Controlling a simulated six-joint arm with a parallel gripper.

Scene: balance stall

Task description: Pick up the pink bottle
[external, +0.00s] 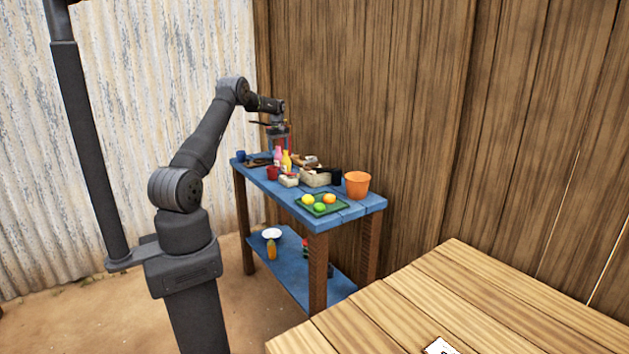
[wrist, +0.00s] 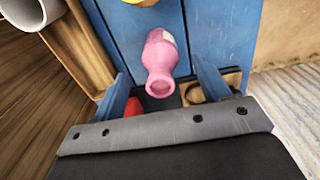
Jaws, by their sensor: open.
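The pink bottle (wrist: 161,55) stands between the two fingers of my gripper (wrist: 164,78) in the wrist view, its top towards the camera. I see clear gaps on both sides of it, so the fingers are open and not touching it. In the external view the pink bottle (external: 278,155) is on the blue table, just beside a yellow bottle (external: 287,161). My gripper (external: 279,146) is over that end of the table, just above the bottle. How far down the fingers reach is hard to tell.
A wooden wall (external: 400,110) stands close behind. A red thing (wrist: 133,107) shows near the left finger.

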